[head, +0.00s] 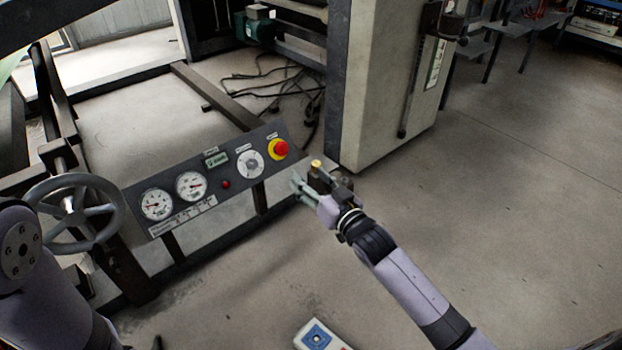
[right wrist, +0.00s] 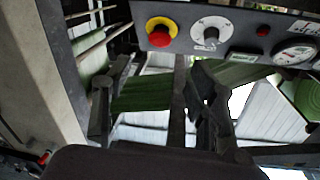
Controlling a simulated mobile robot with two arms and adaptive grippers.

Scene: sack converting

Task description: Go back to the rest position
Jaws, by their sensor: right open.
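My right gripper (head: 308,183) is in the middle of the head view, close to the right end of a dark control panel (head: 228,172). In the right wrist view its two fingers (right wrist: 160,110) are spread apart with nothing between them. The panel carries a red emergency button on a yellow ring (head: 278,149), a white dial (head: 250,163) and two gauges. The button also shows in the right wrist view (right wrist: 161,32), beyond the fingers and apart from them. My left arm shows at the lower left of the head view, but its gripper is out of view.
A grey handwheel (head: 75,213) stands left of the panel. A pale machine column (head: 378,85) rises behind my right gripper. Cables (head: 280,85) lie on the floor behind the panel. A blue and white box (head: 318,337) is at the bottom edge. Open floor (head: 530,200) lies to the right.

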